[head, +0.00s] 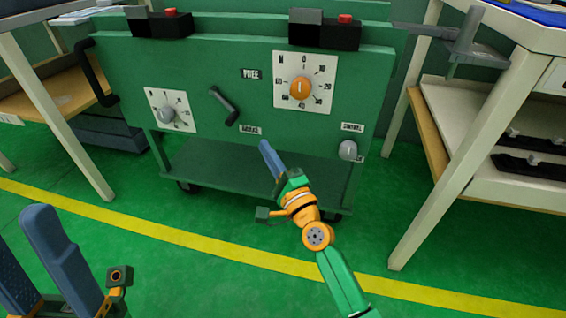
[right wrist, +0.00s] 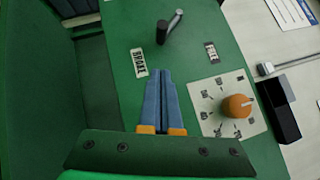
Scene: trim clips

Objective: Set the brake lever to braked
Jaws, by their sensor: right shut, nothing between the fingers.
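The brake lever (head: 225,107) is a small dark lever on the front panel of a green cart. It slants down to the right, its thick end nearer the lower label (head: 251,129) than the FREE label (head: 251,73). In the right wrist view the lever (right wrist: 168,28) stands out from the panel beside the BRAKE label (right wrist: 138,62); the FREE label (right wrist: 211,52) is farther right. My right gripper (head: 265,146) is shut and empty, below and right of the lever and apart from it. My left gripper (head: 26,225) is open at the lower left, far from the cart.
The panel also carries an orange dial (head: 300,88), a grey dial (head: 167,113) and a round grey knob (head: 348,149). Black boxes with red buttons (head: 345,19) sit on top. Tables stand on both sides. The green floor with a yellow line (head: 190,238) is clear in front.

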